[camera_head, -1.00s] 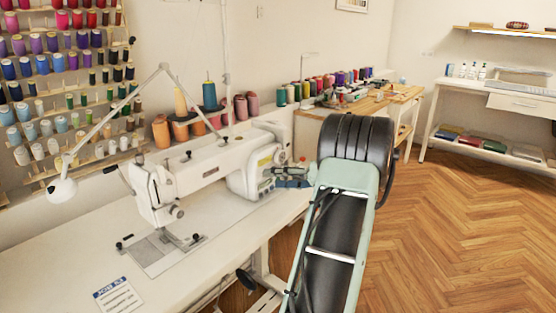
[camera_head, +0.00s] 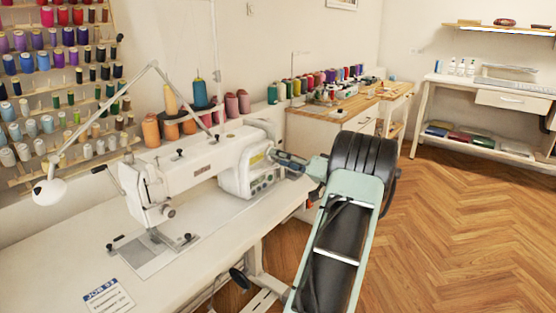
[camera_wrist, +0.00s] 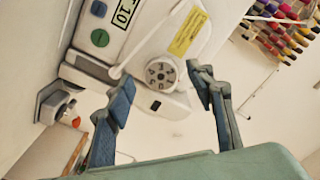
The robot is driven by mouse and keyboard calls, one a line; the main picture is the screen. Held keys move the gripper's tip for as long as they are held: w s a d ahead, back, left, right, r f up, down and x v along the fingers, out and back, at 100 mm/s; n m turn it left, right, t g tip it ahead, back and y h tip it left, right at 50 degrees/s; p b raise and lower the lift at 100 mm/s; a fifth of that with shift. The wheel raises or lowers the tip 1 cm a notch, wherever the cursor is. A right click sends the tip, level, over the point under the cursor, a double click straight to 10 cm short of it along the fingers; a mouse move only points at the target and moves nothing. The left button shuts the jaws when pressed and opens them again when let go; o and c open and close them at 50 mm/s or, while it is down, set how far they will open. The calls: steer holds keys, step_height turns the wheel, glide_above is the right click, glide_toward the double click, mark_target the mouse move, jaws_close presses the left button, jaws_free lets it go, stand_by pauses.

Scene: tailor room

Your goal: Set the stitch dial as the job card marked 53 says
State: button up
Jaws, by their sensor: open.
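The stitch dial (camera_wrist: 161,73) is a pale round knob with dark marks around its face, on the white end of the sewing machine (camera_head: 190,162). In the wrist view my gripper (camera_wrist: 163,90) is open, with one blue finger on each side of the dial and nothing between them. I cannot tell how far the fingertips are from the dial. In the head view my gripper (camera_head: 287,160) is beside the machine's right end. The job card (camera_head: 108,297), headed JOB 53, lies on the table's front left; its smaller lines are too small to read.
Near the dial are a display (camera_wrist: 123,13) reading 10, a green button (camera_wrist: 100,38), a blue button (camera_wrist: 98,8) and a yellow label (camera_wrist: 187,32). Open floor lies right.

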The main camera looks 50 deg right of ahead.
steer(key=shift+w, duration=0.85)
steer(key=shift+c, duration=0.6)
steer(key=c, duration=1)
steer(key=shift+c, duration=0.2)
